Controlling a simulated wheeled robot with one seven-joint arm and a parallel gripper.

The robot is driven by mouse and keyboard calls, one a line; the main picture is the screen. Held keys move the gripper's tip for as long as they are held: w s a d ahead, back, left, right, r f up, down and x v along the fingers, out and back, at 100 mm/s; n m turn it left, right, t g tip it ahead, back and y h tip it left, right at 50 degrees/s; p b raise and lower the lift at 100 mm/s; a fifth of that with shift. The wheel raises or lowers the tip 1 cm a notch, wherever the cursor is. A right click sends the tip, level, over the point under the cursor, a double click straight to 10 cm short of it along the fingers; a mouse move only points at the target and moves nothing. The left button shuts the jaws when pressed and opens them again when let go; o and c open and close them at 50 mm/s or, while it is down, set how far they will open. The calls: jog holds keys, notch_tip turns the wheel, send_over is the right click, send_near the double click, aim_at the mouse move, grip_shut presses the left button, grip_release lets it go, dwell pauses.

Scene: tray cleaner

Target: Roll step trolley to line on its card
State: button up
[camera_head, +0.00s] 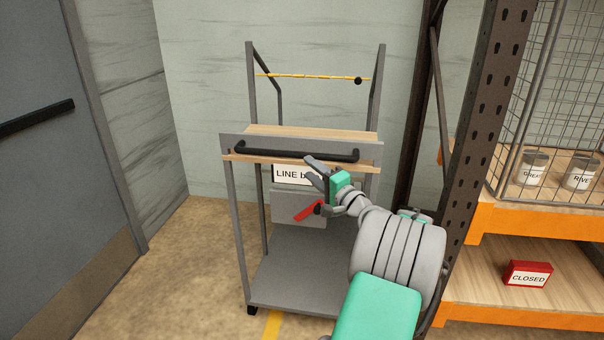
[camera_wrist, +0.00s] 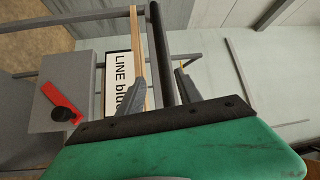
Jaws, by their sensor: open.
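The step trolley (camera_head: 309,261) is a grey frame with wooden steps and a grey lower deck. It stands upright in front of the wall. A black handle bar (camera_head: 296,154) runs across its front near the top; it also shows in the wrist view (camera_wrist: 161,50). A white card (camera_head: 288,174) starting "LINE b" hangs below the handle; in the wrist view the card (camera_wrist: 118,84) reads "LINE blue", partly hidden by a finger. In the wrist view the bar lies between my gripper's fingers (camera_wrist: 157,82).
A red lever (camera_head: 308,211) sits on a grey box below the card. A yellow floor line (camera_head: 272,325) passes by the trolley's base. An orange rack (camera_head: 520,217) with tins and a red "CLOSED" sign (camera_head: 528,273) stands right. A grey door (camera_head: 60,130) is left; floor between is clear.

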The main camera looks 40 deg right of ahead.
aim_at(301, 156)
jog(key=w, duration=0.2)
jog(key=w+d+r, duration=0.1)
jog(key=w, duration=0.4)
jog(key=shift+d+r, duration=0.3)
jog(key=shift+d, duration=0.05)
jog(key=shift+c, duration=0.3)
grip_shut()
dwell(0.7)
